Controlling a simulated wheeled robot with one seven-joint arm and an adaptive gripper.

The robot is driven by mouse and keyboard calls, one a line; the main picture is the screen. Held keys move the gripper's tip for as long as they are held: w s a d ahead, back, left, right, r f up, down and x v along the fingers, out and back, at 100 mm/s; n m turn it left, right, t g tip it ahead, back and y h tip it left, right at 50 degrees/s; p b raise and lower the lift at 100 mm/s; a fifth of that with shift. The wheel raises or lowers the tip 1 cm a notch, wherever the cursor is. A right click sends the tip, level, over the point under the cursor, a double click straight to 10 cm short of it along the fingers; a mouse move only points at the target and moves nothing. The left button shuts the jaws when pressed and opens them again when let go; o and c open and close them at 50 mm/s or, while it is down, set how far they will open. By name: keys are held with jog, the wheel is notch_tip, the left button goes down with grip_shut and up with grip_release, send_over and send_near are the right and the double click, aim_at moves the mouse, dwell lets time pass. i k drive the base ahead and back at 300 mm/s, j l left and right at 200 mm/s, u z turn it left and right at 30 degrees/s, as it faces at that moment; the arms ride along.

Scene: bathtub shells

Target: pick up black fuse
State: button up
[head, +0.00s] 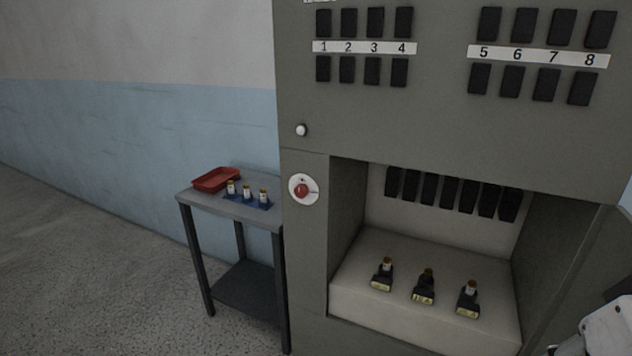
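A black fuse (428,275) appears to stand upright in the middle one of three dark holders inside the cabinet's lower recess. It is small and dark with a brownish top, so its exact colour is hard to tell. The left holder bears a white fuse with a brown top (387,265). The right holder bears a similar white fuse (470,287). Each holder has a yellowish label on its front. Part of my white arm shows at the bottom right corner, to the right of the recess. My gripper's fingertips cannot be made out.
The grey-green cabinet (420,130) has numbered black blocks, a white button (301,130) and a red knob (303,190). Left of it, a small grey table (205,201) holds a red tray (215,179) and a blue rack (262,206) with three white fuses. The floor at left is clear.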

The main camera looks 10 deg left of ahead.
aim_at(428, 271)
jog(key=i+j, duration=0.1)
jog(key=j, duration=0.35)
jog(key=i+j, duration=0.15)
jog(key=j, duration=0.25)
jog(key=i+j, duration=0.1)
jog(key=j, duration=0.35)
jog(key=i+j, duration=0.1)
jog(key=j, duration=0.35)
jog(key=i+j, duration=0.15)
jog(key=j, duration=0.25)
jog(key=i+j, duration=0.1)
jog(key=j, duration=0.35)
jog(key=i+j, duration=0.1)
jog(key=j, duration=0.35)
jog(key=i+j, duration=0.15)
jog(key=j, duration=0.25)
